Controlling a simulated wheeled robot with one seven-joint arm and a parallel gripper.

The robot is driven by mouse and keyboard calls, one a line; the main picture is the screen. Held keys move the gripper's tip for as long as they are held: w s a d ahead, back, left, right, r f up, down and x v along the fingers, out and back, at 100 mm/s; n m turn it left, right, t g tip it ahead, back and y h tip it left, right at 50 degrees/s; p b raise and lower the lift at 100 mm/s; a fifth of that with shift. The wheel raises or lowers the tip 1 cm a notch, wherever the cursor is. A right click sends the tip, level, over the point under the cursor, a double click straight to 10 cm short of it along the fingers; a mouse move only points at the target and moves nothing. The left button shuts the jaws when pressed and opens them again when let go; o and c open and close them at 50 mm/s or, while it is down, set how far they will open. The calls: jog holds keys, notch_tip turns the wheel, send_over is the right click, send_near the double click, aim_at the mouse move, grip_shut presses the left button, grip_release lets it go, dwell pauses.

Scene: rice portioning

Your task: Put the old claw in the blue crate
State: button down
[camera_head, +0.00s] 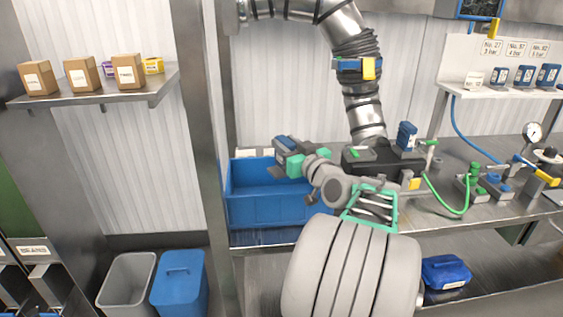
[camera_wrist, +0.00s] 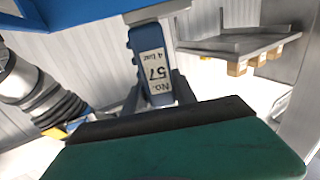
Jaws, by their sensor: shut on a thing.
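My gripper (camera_head: 293,160), with teal parts, is shut on a blue-grey claw (camera_head: 283,143). In the wrist view the claw (camera_wrist: 152,65) stands between the dark fingers and bears a label reading "No. 57, 4 bar", upside down. The open blue crate (camera_head: 262,207) stands on the metal bench. A blue surface, probably the crate, also fills the upper left of the wrist view (camera_wrist: 70,12). My wrist hides the crate's right side.
Another jointed arm (camera_head: 365,110) hangs down right of the crate, with a black head (camera_head: 380,161) close to my wrist. A green hose (camera_head: 445,207) and fittings lie on the bench. A white shelf (camera_head: 500,93) holds several small blocks. Bins (camera_head: 180,285) stand at lower left.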

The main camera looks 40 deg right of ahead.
jog(key=w+f, duration=0.1)
jog(key=w+d+f, duration=0.1)
jog(key=f, duration=0.1)
jog(key=shift+w+f, duration=0.2)
jog(key=shift+w, duration=0.2)
notch_tip(320, 180, down, 4)
jog(key=shift+w+d+r, duration=0.1)
jog(key=shift+d+r, duration=0.05)
jog(key=shift+r, duration=0.1)
jog(key=shift+f+b, duration=0.3)
jog(key=shift+b, duration=0.2)
jog(key=shift+f+b, duration=0.3)
jog(key=shift+b, duration=0.2)
jog(key=c, duration=1)
grip_release()
